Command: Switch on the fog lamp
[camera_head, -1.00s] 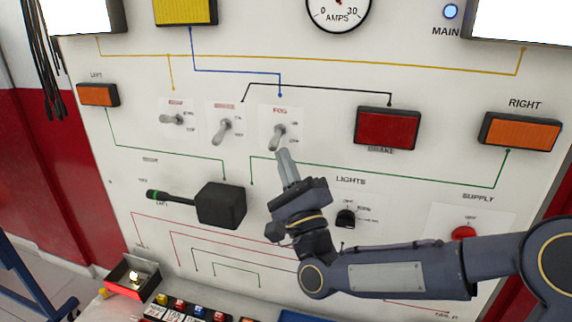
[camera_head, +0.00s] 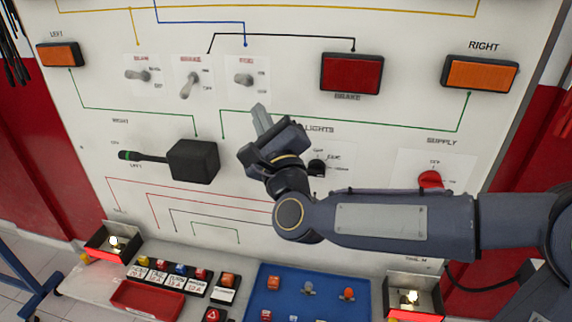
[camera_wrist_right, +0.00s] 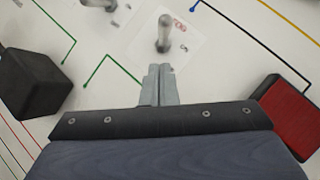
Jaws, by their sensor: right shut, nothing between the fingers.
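The fog toggle switch (camera_head: 244,78) is on the upright white panel, the rightmost of three small toggles. Its lever now points left toward me and no longer hangs down, like the left toggle (camera_head: 138,76); the middle toggle (camera_head: 188,88) hangs down. It also shows in the right wrist view (camera_wrist_right: 164,34), lever upward. My right gripper (camera_head: 261,112) is shut and empty, below and slightly right of the fog switch, apart from it. The fog lamp is not identifiable in view. My left gripper is not in view.
A black stalk box (camera_head: 193,161) sits left of my right gripper. A red brake lamp (camera_head: 351,72) is to the right, with a dark rotary knob (camera_head: 317,167) and red supply knob (camera_head: 430,179) lower. A bench with a blue tray (camera_head: 262,275) lies below.

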